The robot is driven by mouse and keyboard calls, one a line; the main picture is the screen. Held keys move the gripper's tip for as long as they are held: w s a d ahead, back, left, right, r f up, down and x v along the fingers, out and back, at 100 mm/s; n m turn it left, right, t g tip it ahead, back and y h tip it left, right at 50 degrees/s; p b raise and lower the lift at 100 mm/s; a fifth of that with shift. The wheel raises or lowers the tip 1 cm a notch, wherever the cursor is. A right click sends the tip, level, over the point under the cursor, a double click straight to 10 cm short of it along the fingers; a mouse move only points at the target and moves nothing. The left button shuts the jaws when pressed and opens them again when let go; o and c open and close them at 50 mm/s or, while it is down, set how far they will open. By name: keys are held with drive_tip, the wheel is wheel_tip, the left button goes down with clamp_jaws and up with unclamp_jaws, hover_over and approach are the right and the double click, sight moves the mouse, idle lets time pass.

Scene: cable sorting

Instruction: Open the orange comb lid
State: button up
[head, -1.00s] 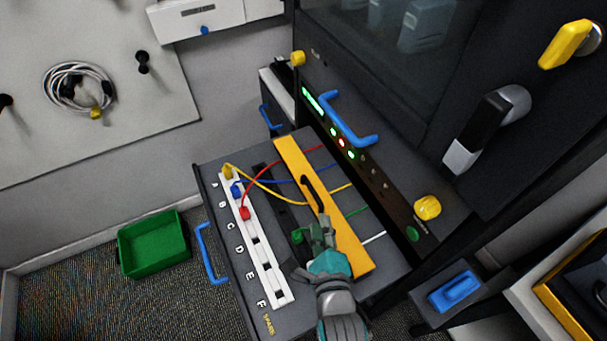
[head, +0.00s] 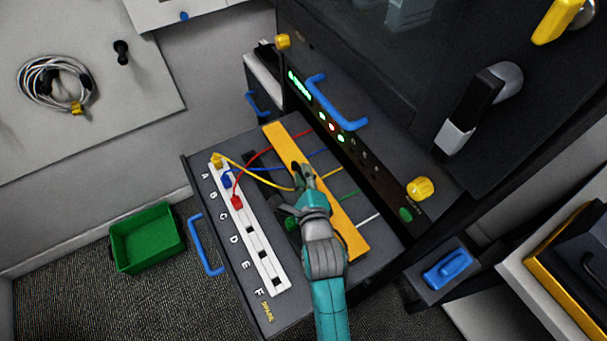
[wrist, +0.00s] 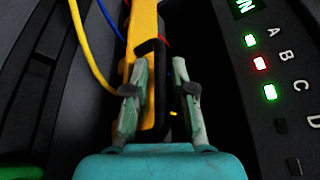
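The orange comb lid (head: 283,143) is a long flat bar lying across the coloured cables on the pulled-out dark drawer. It also shows in the wrist view (wrist: 143,22). Its black handle (wrist: 157,90) stands between the two fingers of my gripper (wrist: 160,68), close to the left finger, with a dark gap to the right finger. My gripper (head: 305,176) is over the middle of the lid in the head view and hides most of the handle there. The fingers are apart. I cannot tell whether the left finger touches the handle.
A white lettered socket strip (head: 252,232) holds yellow, blue and red plugs near its upper end. The cabinet's panel with lit lamps (head: 332,127) and a blue handle (head: 338,108) stands close to the lid's right. A green bin (head: 147,240) sits on the floor at left.

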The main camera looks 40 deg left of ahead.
clamp_jaws()
drive_tip(key=shift+w, duration=0.1)
